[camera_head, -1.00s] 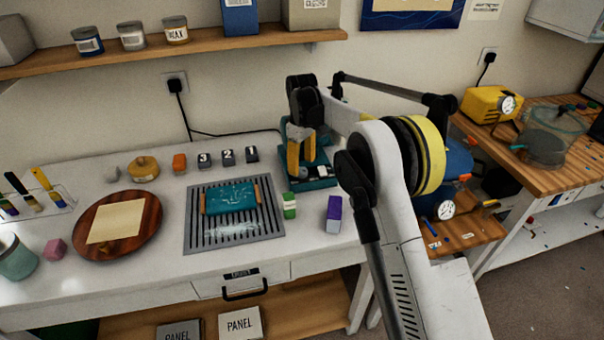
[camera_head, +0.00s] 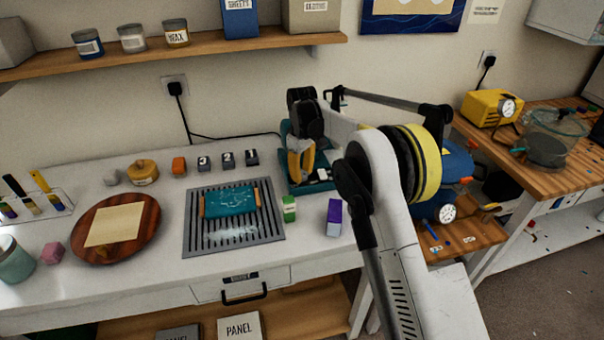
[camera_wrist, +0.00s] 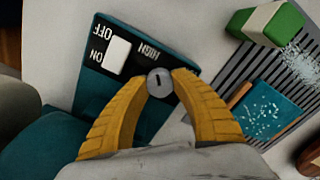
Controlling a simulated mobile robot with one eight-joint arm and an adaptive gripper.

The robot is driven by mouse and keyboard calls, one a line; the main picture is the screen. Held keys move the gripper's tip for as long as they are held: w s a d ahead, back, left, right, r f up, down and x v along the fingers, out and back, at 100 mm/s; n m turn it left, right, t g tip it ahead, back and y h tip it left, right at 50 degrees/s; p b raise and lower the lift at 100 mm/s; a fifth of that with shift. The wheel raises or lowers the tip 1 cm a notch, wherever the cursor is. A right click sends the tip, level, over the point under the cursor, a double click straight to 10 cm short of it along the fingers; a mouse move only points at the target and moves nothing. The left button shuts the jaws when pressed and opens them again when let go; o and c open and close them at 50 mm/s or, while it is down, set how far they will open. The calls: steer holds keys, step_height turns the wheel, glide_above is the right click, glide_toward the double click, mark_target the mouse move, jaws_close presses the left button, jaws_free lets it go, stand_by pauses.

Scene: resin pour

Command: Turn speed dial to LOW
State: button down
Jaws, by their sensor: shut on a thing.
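The teal machine (camera_head: 296,184) stands at the back right of the white table, mostly hidden behind my arm. The grey speed dial (camera_wrist: 159,82) has a dark pointer mark. My gripper (camera_wrist: 159,86) has its yellow fingers on both sides of the dial, shut on it. The fingers hide the panel beside the dial, and no LOW label shows. My gripper also shows in the head view (camera_head: 300,172).
A slotted grey tray (camera_head: 232,244) holding a teal panel (camera_head: 230,199) lies left of the machine. A green-and-white block (camera_head: 289,209) and a purple block (camera_head: 334,217) stand in front of the machine. Numbered dark blocks (camera_head: 227,160) stand behind the tray.

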steer(key=shift+m, duration=0.3)
steer(key=m+p, duration=0.1)
steer(key=m, duration=0.6)
steer(key=shift+m+p, duration=0.3)
steer(key=shift+p, duration=0.05)
steer(key=m, duration=0.3)
steer(key=shift+m, duration=0.3)
steer(key=shift+m+p, duration=0.4)
steer(key=shift+m, duration=1.5)
steer(key=c, duration=1)
jaws_free()
